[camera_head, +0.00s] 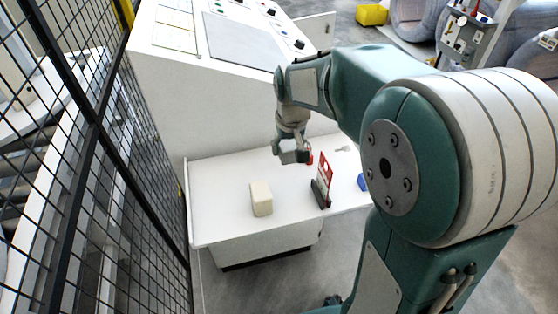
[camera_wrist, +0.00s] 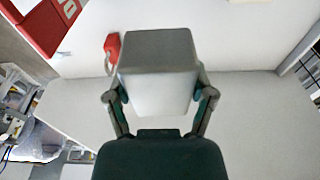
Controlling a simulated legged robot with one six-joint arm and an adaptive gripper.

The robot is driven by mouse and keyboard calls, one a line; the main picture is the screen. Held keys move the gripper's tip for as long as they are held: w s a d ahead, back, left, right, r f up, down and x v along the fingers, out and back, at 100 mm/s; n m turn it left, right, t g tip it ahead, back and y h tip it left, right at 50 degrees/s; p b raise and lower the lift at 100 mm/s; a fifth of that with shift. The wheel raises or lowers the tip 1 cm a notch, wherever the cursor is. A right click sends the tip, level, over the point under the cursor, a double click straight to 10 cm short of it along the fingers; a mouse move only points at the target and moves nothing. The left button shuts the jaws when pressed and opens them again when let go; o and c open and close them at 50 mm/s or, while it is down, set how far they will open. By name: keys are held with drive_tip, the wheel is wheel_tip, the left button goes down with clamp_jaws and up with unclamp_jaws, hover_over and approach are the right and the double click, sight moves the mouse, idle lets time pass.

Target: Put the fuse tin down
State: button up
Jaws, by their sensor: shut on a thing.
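The fuse tin (camera_wrist: 158,85) is a grey box with a darker grey top face in the wrist view. My gripper (camera_wrist: 160,97) is shut on it, with one finger on each side. In the head view my gripper (camera_head: 291,150) is over the back part of the white table (camera_head: 222,175), and the tin shows only small there. I cannot tell whether the tin's underside touches the table or is a little above it.
A cream block (camera_head: 261,198) stands at the table's front. A red card in a dark stand (camera_head: 321,185), a small red padlock-like thing (camera_wrist: 112,47) and a blue item (camera_head: 362,181) are nearby. A control cabinet (camera_head: 200,90) rises behind. The table's left part is clear; a mesh fence (camera_head: 110,160) stands left.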

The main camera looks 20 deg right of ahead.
drive_tip(key=shift+w, duration=0.35)
drive_tip(key=shift+w+f, duration=0.15)
drive_tip(key=shift+f, duration=0.15)
hover_over(284, 177)
drive_tip(key=f, duration=0.5)
drive_tip(key=shift+s+a+f, duration=0.15)
drive_tip(key=shift+s+f, duration=0.1)
drive_tip(key=f, duration=0.4)
drive_tip(key=shift+d, duration=0.25)
drive_tip(key=shift+a, duration=0.1)
drive_tip(key=o, duration=1.2)
